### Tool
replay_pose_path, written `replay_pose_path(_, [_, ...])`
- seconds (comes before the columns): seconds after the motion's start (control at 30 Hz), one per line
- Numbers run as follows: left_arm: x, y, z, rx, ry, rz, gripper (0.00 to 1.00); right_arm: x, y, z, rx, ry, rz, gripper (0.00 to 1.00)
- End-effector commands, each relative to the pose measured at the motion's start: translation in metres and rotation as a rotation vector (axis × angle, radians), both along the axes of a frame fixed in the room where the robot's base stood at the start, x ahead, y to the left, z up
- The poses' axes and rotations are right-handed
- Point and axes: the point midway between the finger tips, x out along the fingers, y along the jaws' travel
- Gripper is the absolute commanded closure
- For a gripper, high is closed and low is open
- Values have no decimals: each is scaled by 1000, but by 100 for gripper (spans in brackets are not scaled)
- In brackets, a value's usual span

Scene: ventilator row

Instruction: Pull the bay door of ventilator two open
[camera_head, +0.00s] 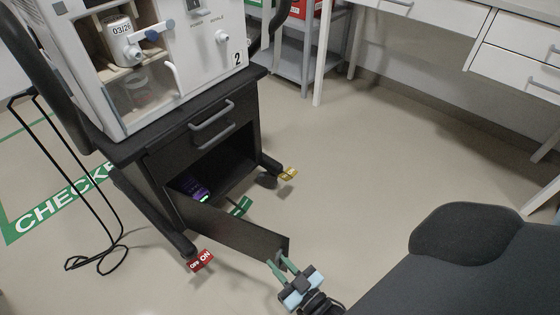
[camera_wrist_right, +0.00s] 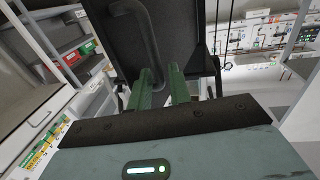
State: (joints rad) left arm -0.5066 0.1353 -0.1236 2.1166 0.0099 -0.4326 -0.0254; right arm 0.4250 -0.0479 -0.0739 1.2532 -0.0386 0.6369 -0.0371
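Ventilator two (camera_head: 160,55), a white unit marked 2, stands on a black cart. The cart's bay door (camera_head: 235,228) is swung well out from the lower bay (camera_head: 215,178), leaving a wide opening. My right gripper (camera_head: 284,266) is at the door's free end. In the right wrist view, the grey bar of the door handle (camera_wrist_right: 143,38) runs down between my green fingers (camera_wrist_right: 163,85), which close around it with a narrow gap. The handle's lower end is hidden by the fingers. My left gripper is not in view.
A drawer with a grey handle (camera_head: 211,115) is above the bay. A purple-lit item (camera_head: 192,187) lies inside the bay. A red OFF/ON tag (camera_head: 201,261) and a yellow tag (camera_head: 289,174) are at the cart's feet. The floor right of the cart is clear.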

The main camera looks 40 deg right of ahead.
Motion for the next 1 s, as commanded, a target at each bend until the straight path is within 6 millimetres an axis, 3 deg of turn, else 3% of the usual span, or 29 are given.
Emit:
replay_pose_path(0.07, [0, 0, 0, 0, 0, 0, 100, -1, 0, -1, 0, 2, -1, 69])
replay_pose_path(0.43, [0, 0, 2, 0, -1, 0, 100, -7, -1, -2, 0, 6, -1, 69])
replay_pose_path(0.8, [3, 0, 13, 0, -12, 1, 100, -62, -5, -1, -1, 5, 0, 69])
replay_pose_path(1.0, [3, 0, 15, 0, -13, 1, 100, -77, -6, -1, 0, 3, 0, 69])
